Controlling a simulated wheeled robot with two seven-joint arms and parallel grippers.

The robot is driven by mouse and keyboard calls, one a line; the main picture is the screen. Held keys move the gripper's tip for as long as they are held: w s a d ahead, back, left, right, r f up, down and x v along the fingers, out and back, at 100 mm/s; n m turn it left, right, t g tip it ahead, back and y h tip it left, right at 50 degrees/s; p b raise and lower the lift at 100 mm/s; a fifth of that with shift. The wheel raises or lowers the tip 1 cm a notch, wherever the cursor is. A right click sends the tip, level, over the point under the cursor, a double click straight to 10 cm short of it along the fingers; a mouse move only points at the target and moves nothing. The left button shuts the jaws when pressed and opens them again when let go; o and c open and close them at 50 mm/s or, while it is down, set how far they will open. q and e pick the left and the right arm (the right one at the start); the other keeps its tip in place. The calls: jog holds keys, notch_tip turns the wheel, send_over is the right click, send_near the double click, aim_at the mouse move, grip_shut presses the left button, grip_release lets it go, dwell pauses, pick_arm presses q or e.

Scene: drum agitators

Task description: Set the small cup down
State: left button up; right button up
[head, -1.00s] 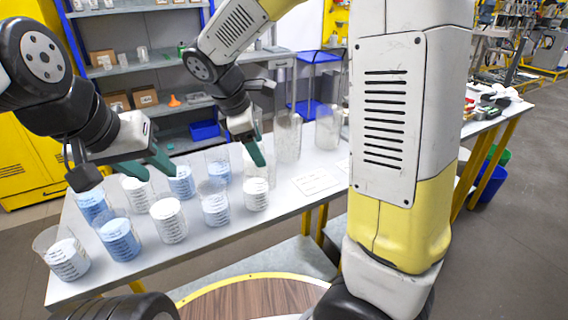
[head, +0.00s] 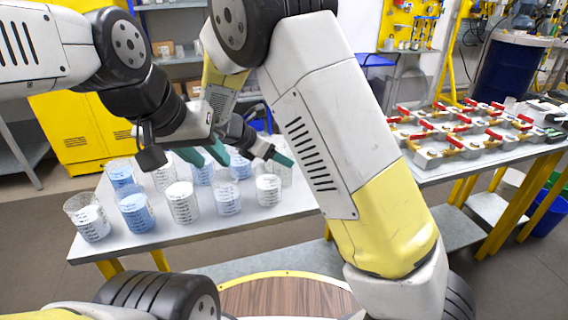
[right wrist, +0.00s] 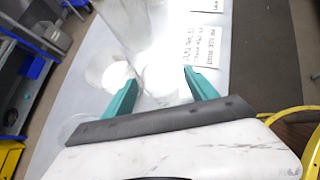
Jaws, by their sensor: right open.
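Several clear, marked cups stand on the grey-white table in the head view, some with white contents and some with blue. I cannot tell which is the small cup; one with white contents (head: 268,191) stands below my right gripper (head: 284,159), which is partly hidden by my arm. In the right wrist view, the right gripper's teal fingers (right wrist: 160,93) are spread. A tall clear vessel (right wrist: 128,28) and a clear cup with white contents (right wrist: 118,76) show near and beyond them; contact is unclear. My left gripper (head: 203,154) has its teal fingers apart above the cups, with nothing seen between.
Printed labels (right wrist: 202,45) lie on the table beside the vessels. A right-hand bench carries several metal blocks with red-handled valves (head: 463,140). A yellow cabinet (head: 75,135) and shelves stand behind. My right arm covers the middle of the head view.

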jog(key=shift+w+d+f, duration=0.35)
jog(key=shift+d+f, duration=0.05)
jog(key=shift+f, duration=0.1)
grip_shut()
jog(key=shift+r, duration=0.15)
